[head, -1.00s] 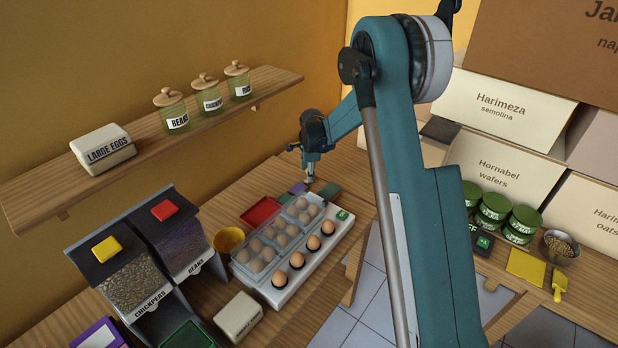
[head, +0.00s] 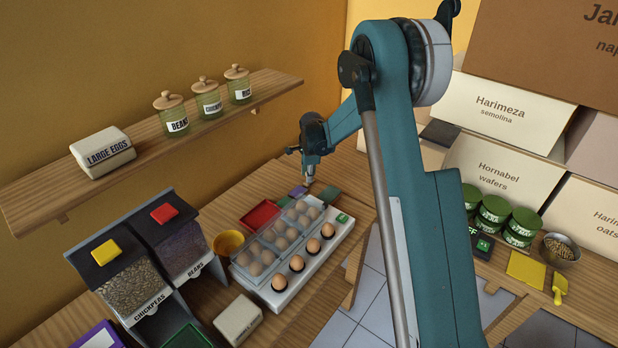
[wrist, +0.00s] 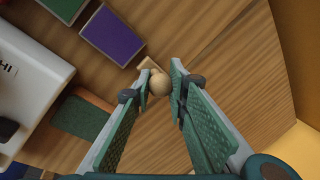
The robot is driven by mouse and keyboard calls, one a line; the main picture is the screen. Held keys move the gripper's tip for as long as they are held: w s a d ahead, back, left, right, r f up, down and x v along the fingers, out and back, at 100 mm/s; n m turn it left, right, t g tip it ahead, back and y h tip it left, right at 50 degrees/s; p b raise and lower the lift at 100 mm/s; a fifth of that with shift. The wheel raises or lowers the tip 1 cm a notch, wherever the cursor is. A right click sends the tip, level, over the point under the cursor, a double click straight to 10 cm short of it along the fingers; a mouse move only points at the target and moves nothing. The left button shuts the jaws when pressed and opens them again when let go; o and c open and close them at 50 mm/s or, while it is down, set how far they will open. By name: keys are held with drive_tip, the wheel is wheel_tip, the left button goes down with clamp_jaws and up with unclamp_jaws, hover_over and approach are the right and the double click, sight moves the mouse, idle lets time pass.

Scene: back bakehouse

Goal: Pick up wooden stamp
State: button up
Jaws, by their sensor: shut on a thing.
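The wooden stamp (wrist: 158,84) is light brown with a rounded knob on top and a paler flat part (wrist: 148,63) beside it. It shows in the wrist view between the tips of my gripper (wrist: 163,82). The jaws are shut on its knob. In the head view my gripper (head: 308,181) is low over the far end of the wooden counter, behind the egg tray. The stamp is too small to make out there. I cannot tell from the wrist view whether the stamp touches the counter.
Purple (wrist: 112,34) and green (wrist: 64,6) pads lie near the stamp, with a dark green pad (wrist: 80,117) beside the white egg tray (head: 297,282). A red tray (head: 260,216) is close by. Bare counter (wrist: 205,40) lies right of the stamp in the wrist view.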

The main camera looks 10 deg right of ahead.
drive_tip(key=shift+w+r+p+v, duration=0.15)
drive_tip(key=shift+w+v, duration=0.25)
drive_tip(key=shift+v, duration=1.2)
drive_tip(key=shift+w+r+p+v, duration=0.15)
drive_tip(key=shift+w+v, duration=0.25)
drive_tip(key=shift+v, duration=1.25)
drive_tip(key=shift+w+p+v, duration=0.2)
drive_tip(key=shift+w+v, duration=0.15)
drive_tip(key=shift+v, duration=1.25)
drive_tip(key=shift+o, duration=0.3)
drive_tip(key=shift+o, duration=1.2)
drive_tip(key=shift+c, duration=1)
drive_tip(key=s+a+f+p, duration=0.1)
drive_tip(key=s+a+p, duration=0.2)
drive_tip(key=s+a, duration=0.2)
drive_tip(key=shift+a+f, duration=0.15)
drive_tip(key=shift+f, duration=0.2)
drive_tip(key=shift+s+f, duration=0.15)
drive_tip(key=shift+f, duration=0.1)
drive_tip(key=shift+s+b+x, duration=0.2)
drive_tip(key=shift+b+x, duration=0.05)
drive_tip(key=shift+x, duration=0.65)
drive_tip(key=shift+s+b+x, duration=0.25)
drive_tip(key=shift+x, duration=0.65)
drive_tip(key=shift+s+b+x, duration=0.2)
drive_tip(key=shift+b+x, duration=0.05)
drive_tip(key=shift+x, duration=0.6)
drive_tip(key=shift+f, duration=0.2)
